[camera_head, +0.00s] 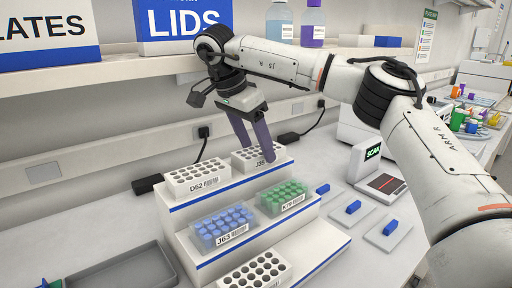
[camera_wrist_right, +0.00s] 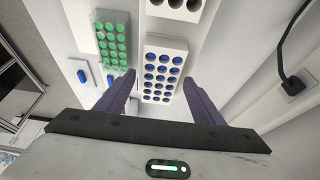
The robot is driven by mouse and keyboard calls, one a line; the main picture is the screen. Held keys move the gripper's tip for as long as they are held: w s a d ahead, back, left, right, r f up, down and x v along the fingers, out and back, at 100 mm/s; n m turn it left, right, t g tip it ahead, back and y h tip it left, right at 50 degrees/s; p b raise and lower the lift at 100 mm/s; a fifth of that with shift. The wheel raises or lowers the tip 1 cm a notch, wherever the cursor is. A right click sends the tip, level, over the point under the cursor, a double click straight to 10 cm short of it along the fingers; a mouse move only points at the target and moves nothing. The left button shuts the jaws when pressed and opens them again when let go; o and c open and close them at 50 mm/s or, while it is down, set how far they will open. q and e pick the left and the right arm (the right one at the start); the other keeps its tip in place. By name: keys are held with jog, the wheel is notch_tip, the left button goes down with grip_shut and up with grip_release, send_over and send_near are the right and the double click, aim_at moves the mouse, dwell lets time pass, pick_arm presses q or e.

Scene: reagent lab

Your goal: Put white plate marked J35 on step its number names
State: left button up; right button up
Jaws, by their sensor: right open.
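The white plate marked J35 (camera_head: 240,161) sits on the top step of the white stepped stand (camera_head: 316,240), at its right end. A finger partly covers its label. My right gripper (camera_head: 258,152) is open, its two purple fingers pointing down at this plate. In the right wrist view the plate (camera_wrist_right: 164,66), with dark blue wells, lies between the spread fingers (camera_wrist_right: 160,82). I cannot tell whether the fingers touch it. My left gripper is not in view.
White plate D52 (camera_head: 197,178) shares the top step. Blue plate J63 (camera_head: 221,228) and green plate (camera_head: 283,197) stand on the middle step; another white plate (camera_head: 255,272) is lower. A grey tray (camera_head: 120,270) lies left; a scanner (camera_head: 381,186) and blue-topped pads (camera_head: 385,229) lie right.

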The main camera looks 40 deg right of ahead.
jog(key=shift+v, duration=1.05)
jog(key=a, duration=0.3)
jog(key=w+a, duration=0.1)
jog(key=a, duration=0.7)
jog(key=shift+w+a+r, duration=0.1)
jog(key=shift+w+a, duration=0.05)
jog(key=shift+a, duration=0.4)
